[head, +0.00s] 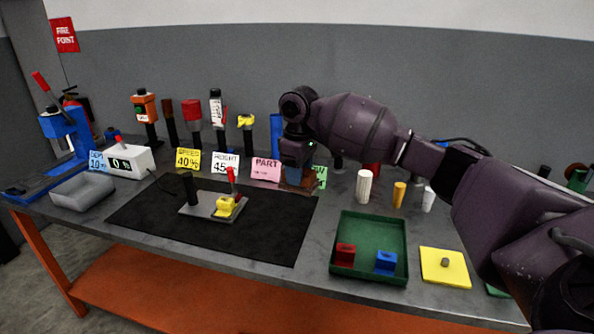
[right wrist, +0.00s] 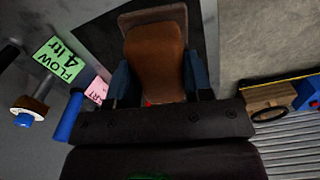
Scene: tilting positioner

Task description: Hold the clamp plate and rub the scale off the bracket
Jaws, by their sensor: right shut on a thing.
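The grey clamp plate (head: 198,210) lies on the black mat, with a black upright post (head: 190,188) at its left. The yellow bracket (head: 226,207) sits on its right part, beside a red-handled clamp (head: 232,180); any scale on it is too small to tell. My right gripper (head: 297,176) points down at the mat's back right corner, right of the plate and apart from it. It is shut on a brown block (head: 296,186); in the right wrist view the block (right wrist: 156,65) shows between the two blue-grey fingers. My left gripper is out of view.
A green tray (head: 370,222) holds a red and a blue block at front right, next to a yellow square plate (head: 435,270). Several tools and cards stand along the back. A grey bin (head: 84,190) is at left. The mat's front (head: 245,248) is clear.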

